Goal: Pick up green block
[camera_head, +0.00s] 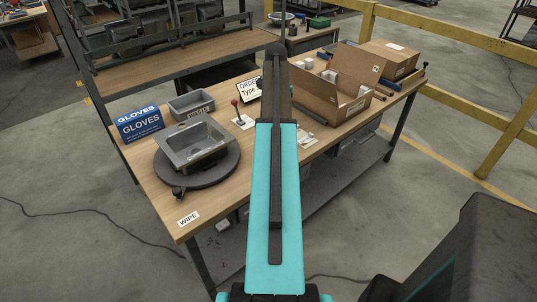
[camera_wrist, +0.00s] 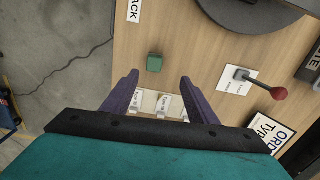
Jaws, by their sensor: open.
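A small green block (camera_wrist: 154,63) sits on the wooden tabletop in the wrist view, just beyond my fingertips and roughly centred between them. My gripper (camera_wrist: 159,77) is open, its two purple-grey fingers apart with nothing held. The block does not show in the head view, where my teal arm covers part of the table. My gripper's fingers are not visible there either.
The workbench (camera_head: 160,190) holds a grey sink on a turntable (camera_head: 218,174), a grey bin (camera_head: 191,104), a gloves box (camera_head: 138,122), a red-knobbed lever (camera_head: 237,115) and open cardboard boxes (camera_head: 326,100). White labelled pieces (camera_wrist: 163,104) lie between my fingers' bases in the wrist view.

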